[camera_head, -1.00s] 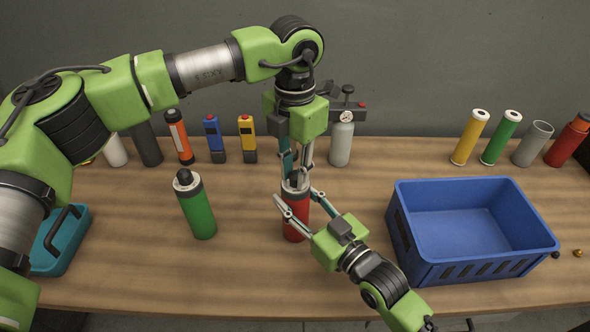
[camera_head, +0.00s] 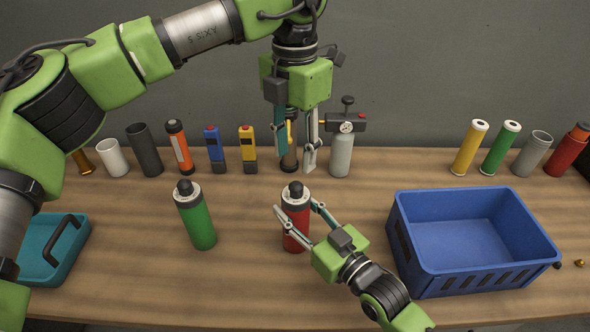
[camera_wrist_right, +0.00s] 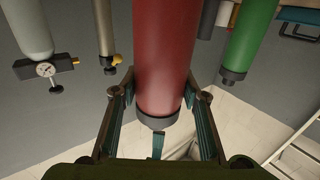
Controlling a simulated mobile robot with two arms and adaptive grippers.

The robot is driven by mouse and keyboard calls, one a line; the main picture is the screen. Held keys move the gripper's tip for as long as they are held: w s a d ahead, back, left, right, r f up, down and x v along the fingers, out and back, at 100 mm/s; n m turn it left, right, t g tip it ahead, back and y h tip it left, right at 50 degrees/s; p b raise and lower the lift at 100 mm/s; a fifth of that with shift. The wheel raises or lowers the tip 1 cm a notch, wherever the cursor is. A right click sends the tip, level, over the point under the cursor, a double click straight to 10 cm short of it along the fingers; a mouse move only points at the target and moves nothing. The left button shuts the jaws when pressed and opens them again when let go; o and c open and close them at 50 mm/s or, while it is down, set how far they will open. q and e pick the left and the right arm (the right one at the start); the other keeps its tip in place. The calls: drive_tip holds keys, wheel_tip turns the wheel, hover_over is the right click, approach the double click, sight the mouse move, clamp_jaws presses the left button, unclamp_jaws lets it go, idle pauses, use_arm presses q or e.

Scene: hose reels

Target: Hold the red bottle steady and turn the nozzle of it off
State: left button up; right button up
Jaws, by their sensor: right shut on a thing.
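The red bottle (camera_head: 295,226), with a pale collar and a black nozzle (camera_head: 294,190) on top, stands upright on the wooden table. It also fills the middle of the right wrist view (camera_wrist_right: 165,60), flanked by both fingers. My right gripper (camera_head: 296,207) is shut on the bottle's upper body from the front right. My left gripper (camera_head: 297,158) points down above and behind the nozzle. Its fingers are apart with nothing between them, and they do not touch the bottle.
A green bottle (camera_head: 196,222) stands to the left, and a blue crate (camera_head: 420,262) to the right. A teal tray (camera_head: 80,240) lies at far left. Several cylinders and tools line the back, including a grey bottle with a gauge (camera_head: 341,155). The table between the green and red bottles is clear.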

use_arm(q)
wheel_tip(320, 180, up, 4)
drive_tip(key=shift+f, duration=0.1)
idle(0.4)
use_arm(e)
drive_tip(key=o, duration=1.4)
